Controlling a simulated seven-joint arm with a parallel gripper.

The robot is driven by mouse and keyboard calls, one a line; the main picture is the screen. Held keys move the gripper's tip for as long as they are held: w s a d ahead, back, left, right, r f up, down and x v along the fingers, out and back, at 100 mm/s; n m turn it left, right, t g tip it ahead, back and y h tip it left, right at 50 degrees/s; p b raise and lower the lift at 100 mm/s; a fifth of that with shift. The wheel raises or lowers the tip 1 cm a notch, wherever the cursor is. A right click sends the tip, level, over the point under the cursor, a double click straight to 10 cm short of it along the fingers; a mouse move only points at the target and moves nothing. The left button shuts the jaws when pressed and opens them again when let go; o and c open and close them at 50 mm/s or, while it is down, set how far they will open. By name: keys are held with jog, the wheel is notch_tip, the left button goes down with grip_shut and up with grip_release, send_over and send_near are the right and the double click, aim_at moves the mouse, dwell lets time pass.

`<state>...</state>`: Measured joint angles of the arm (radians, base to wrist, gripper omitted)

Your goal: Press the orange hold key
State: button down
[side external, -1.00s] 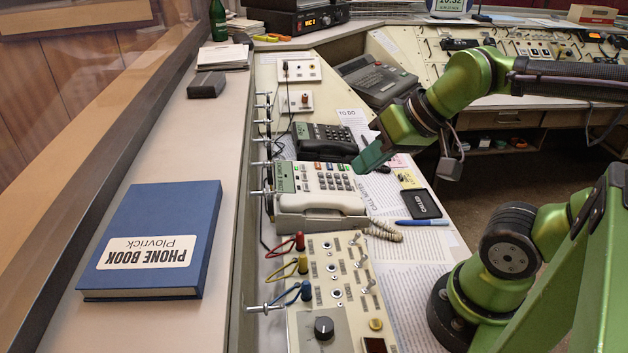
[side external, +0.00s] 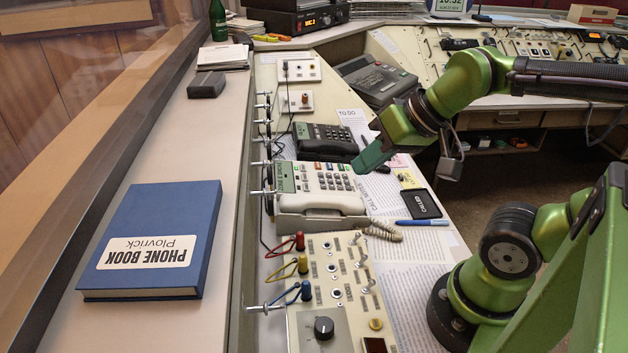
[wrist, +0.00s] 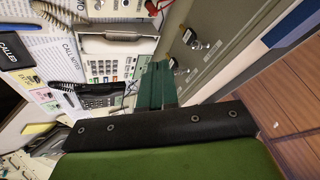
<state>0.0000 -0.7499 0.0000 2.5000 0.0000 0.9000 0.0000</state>
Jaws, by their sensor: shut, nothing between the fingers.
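My gripper (side external: 364,163) is shut and empty, at the phone's upper right corner; the gap to the keys cannot be judged. In the wrist view my dark green fingers (wrist: 157,85) lie together beside the phone's keypad (wrist: 104,68), hiding part of the phone.
A black phone (side external: 325,139) stands just behind the white one. A panel with coloured cables (side external: 335,268) lies in front. A black "CALLED" box (side external: 420,204) and a blue pen (side external: 422,223) lie to the right. A blue phone book (side external: 160,235) lies on the left ledge.

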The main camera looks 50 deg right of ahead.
dwell(0.5)
jog(key=w+d+f+m+t+y, duration=0.1)
jog(key=w+d+f+m, duration=0.3)
jog(key=w+d+m, duration=0.5)
jog(key=w+d+f+m+t+y, duration=0.1)
jog(key=w+d+f+m+y, duration=0.1)
jog(key=w+d+f+m, duration=0.3)
jog(key=w+d+m, duration=0.4)
jog(key=w+d, duration=0.4)
jog(key=w, duration=0.1)
jog(key=shift+f, duration=0.15)
jog(key=shift+w+f, duration=0.1)
jog(key=shift+f, duration=0.05)
send_over(324, 168)
jog(key=shift+f, duration=4.25)
jog(key=shift+f, duration=0.1)
